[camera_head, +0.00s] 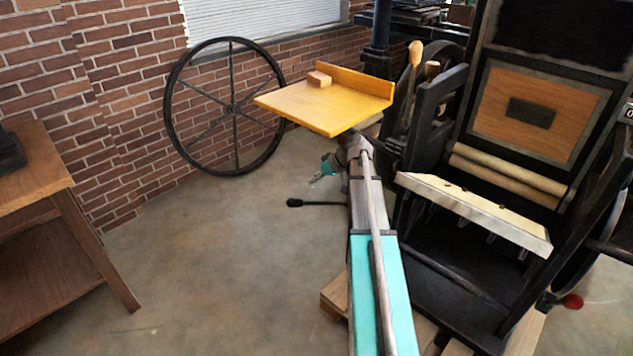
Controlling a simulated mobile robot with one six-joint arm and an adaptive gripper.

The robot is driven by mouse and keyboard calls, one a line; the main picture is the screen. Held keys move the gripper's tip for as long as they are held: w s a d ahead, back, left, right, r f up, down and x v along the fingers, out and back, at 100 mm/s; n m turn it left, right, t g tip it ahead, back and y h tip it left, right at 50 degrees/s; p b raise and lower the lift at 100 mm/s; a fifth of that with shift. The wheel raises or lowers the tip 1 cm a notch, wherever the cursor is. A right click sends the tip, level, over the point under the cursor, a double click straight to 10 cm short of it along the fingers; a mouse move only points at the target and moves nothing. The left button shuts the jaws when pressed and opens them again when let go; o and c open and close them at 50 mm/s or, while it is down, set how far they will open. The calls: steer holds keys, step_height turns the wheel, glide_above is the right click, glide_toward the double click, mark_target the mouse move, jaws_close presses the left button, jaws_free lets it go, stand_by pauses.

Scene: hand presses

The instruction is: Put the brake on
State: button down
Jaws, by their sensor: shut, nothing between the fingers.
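The dark hand press (440,245) stands at the right. A dark lever with a black knob (294,202) sticks out from its left side, low down and roughly level. Another lever with a wooden handle (415,55) stands upright by the flywheel, with a second wooden knob (432,69) beside it. I cannot tell which lever is the brake. My gripper (316,180) is small and partly hidden behind my arm. It is shut and empty, and shows above the black knob in the picture, apart from it.
A yellow wooden feed board (320,106) with a small block (319,79) overhangs my wrist. A large spoked wheel (233,107) leans at the brick wall. A wooden table (60,195) stands left. A red knob (573,301) is low right. Floor between is clear.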

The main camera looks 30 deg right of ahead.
mark_target(298, 200)
steer(key=b+x, duration=0.5)
steer(key=x, duration=0.3)
steer(key=shift+s+f+b, duration=0.15)
steer(key=shift+f+b, duration=0.15)
steer(key=shift+f, duration=0.05)
steer(key=shift+s+a+f+b, duration=0.25)
steer(key=shift+a+f+b, duration=0.15)
steer(key=shift+f+b, duration=0.3)
steer(key=shift+s+a+f+b, duration=0.3)
steer(key=shift+a+f+b, duration=0.1)
steer(key=shift+f+b, duration=0.25)
